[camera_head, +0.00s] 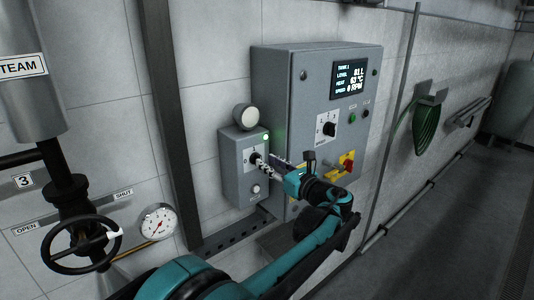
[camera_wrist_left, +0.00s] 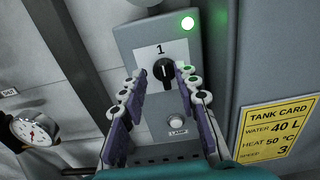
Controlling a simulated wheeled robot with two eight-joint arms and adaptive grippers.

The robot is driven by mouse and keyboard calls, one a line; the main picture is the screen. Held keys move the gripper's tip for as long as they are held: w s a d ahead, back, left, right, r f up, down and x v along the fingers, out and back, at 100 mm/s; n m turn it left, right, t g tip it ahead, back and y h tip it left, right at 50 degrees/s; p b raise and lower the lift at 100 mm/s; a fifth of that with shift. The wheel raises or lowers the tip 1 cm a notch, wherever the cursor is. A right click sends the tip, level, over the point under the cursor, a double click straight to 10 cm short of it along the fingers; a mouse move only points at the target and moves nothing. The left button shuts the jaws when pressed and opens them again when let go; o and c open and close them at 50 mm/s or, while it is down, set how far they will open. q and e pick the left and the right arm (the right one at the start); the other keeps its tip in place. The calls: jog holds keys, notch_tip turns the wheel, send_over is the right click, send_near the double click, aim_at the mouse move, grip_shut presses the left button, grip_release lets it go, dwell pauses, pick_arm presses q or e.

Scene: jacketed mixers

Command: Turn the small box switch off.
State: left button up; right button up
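The small grey box (camera_head: 232,178) is mounted on the wall left of the large cabinet. In the left wrist view the small box (camera_wrist_left: 145,38) carries a black rotary switch (camera_wrist_left: 165,73) whose pointer is up, towards a "1". A green lamp (camera_wrist_left: 187,23) on the box is lit. A round button (camera_wrist_left: 177,122) labelled LAMP sits below the switch. My left gripper (camera_wrist_left: 161,76) is open, its two fingers apart on either side of the switch; I cannot tell if they touch it. In the head view my left gripper (camera_head: 268,164) is in front of the box. My right gripper is not in view.
The large grey cabinet (camera_head: 285,90) stands just right of the box, with a display, a selector and a red switch on a yellow plate. A pressure gauge (camera_head: 160,221) and a black handwheel (camera_head: 80,248) are at left. A green hose (camera_head: 426,128) hangs farther right.

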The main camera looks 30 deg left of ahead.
aim_at(261, 157)
pick_arm(q)
jog(key=x, duration=0.3)
jog(key=shift+w+a, duration=0.15)
jog(key=shift+w, duration=0.35)
jog(key=shift+a+p, duration=0.25)
jog(key=shift+p, duration=0.05)
jog(key=shift+a, duration=0.2)
jog(key=shift+d, duration=0.1)
grip_shut()
